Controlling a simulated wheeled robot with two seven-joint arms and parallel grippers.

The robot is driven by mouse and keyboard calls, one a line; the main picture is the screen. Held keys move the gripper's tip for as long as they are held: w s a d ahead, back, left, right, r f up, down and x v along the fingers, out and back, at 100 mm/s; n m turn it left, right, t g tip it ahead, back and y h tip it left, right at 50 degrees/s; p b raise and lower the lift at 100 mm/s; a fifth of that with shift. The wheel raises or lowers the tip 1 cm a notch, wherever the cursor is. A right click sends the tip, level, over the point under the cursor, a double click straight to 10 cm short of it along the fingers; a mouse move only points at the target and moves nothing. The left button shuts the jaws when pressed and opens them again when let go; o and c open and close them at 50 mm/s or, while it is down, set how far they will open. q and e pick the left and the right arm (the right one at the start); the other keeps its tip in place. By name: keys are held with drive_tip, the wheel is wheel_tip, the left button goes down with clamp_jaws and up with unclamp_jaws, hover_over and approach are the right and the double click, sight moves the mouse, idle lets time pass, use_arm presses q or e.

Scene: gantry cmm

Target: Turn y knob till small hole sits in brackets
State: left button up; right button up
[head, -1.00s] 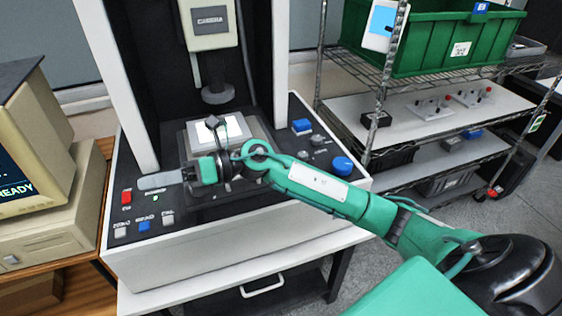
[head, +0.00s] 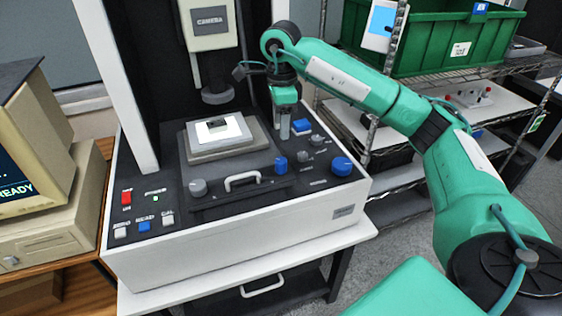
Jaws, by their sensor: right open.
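My right gripper (head: 284,127) is open and empty, pointing down above the right part of the machine's console. Below it are a blue knob (head: 281,165) beside the handle, small grey knobs (head: 305,156) and a larger blue knob (head: 341,166) at the right corner. A grey knob (head: 197,187) stands left of the handle. I cannot read which one is marked Y. The stage (head: 230,150) holds a pale plate with a small dark part (head: 217,124) under the camera head (head: 211,22). The small hole and brackets cannot be made out. My left gripper is out of view.
A cream monitor (head: 38,130) at the left shows "READY", its screen cut off. A white handle (head: 242,181) rises from the console front. Red, blue and white buttons (head: 143,226) are at front left. A wire shelf with a green bin (head: 425,40) stands close at right.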

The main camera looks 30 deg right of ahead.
drive_tip(key=p, duration=0.1)
hover_over(281, 160)
wheel_tip(281, 160, down, 6)
drive_tip(key=shift+f, duration=0.2)
wheel_tip(281, 160, down, 6)
drive_tip(key=shift+r+p, duration=0.2)
drive_tip(key=shift+p, duration=0.55)
drive_tip(key=shift+f, duration=0.65)
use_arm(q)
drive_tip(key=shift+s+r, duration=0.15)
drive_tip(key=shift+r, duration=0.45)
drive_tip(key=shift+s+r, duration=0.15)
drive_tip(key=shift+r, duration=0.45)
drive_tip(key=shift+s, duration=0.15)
use_arm(e)
drive_tip(key=c, duration=1)
